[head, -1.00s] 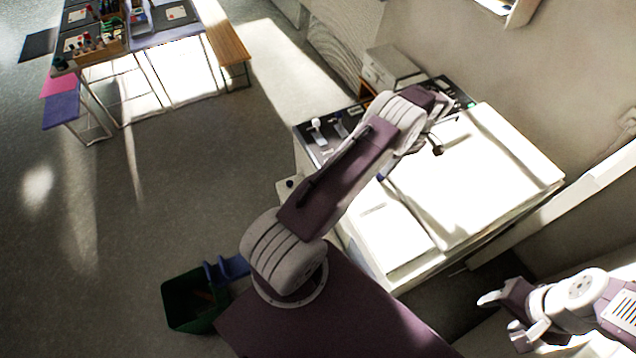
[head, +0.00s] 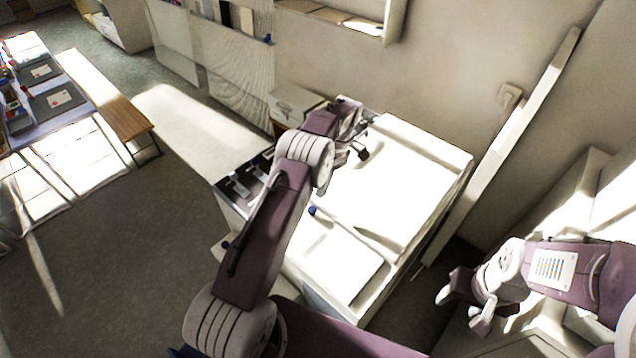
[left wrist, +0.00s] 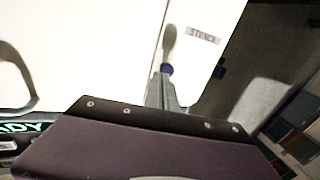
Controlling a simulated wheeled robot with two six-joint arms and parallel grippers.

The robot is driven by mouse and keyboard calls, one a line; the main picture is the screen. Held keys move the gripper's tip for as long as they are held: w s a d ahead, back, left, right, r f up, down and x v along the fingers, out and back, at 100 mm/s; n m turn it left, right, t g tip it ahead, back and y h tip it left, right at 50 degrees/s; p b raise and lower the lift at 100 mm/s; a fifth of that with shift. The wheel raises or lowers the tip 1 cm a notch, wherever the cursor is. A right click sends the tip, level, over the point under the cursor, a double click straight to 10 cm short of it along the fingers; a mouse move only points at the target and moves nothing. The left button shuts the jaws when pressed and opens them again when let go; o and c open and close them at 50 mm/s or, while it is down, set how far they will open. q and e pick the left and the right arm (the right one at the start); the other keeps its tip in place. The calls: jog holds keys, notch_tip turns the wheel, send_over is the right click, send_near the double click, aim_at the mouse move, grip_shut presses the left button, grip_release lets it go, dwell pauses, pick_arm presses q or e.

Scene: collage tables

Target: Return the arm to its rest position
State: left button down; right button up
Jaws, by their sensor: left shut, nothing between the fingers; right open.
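My left arm (head: 265,235) reaches from the lower left up over the white-topped table. Its gripper (head: 360,151) is above the table's far part, shut and empty. In the left wrist view the shut fingers (left wrist: 164,92) point at the white surface, with a small blue thing (left wrist: 167,69) at their tips; I cannot tell whether they touch it. My right gripper (head: 462,308) is at the lower right, open and empty, clear of the white-topped table.
The white-topped table (head: 410,175) has a dark strip with tools along its left edge. A grey box (head: 294,104) stands behind it. A wooden bench (head: 108,95) and a worktable (head: 50,110) are at the left. The floor between is free.

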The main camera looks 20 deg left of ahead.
pick_arm(q)
jog(key=v, duration=0.4)
jog(key=shift+s+a+r, duration=0.1)
jog(key=shift+s+r, duration=0.15)
jog(key=shift+r, duration=0.15)
pick_arm(e)
jog(key=shift+s, duration=0.2)
jog(key=shift+w, duration=0.1)
pick_arm(q)
jog(key=s+d+r+m+t+b, duration=0.1)
jog(key=s+r+t+b, duration=0.1)
jog(key=s+r+b, duration=0.4)
jog(key=s+d+f+m+t+h, duration=0.1)
jog(key=s+f+m, duration=0.4)
jog(key=s, duration=0.3)
jog(key=s+d+f+m+t, duration=0.1)
jog(key=s+d+f+m, duration=0.1)
jog(key=s+f+m, duration=0.4)
jog(key=s+m, duration=0.2)
jog(key=shift+s+t+h+p, duration=0.4)
pick_arm(e)
notch_tip(320, 180, down, 5)
jog(key=shift+f, duration=0.2)
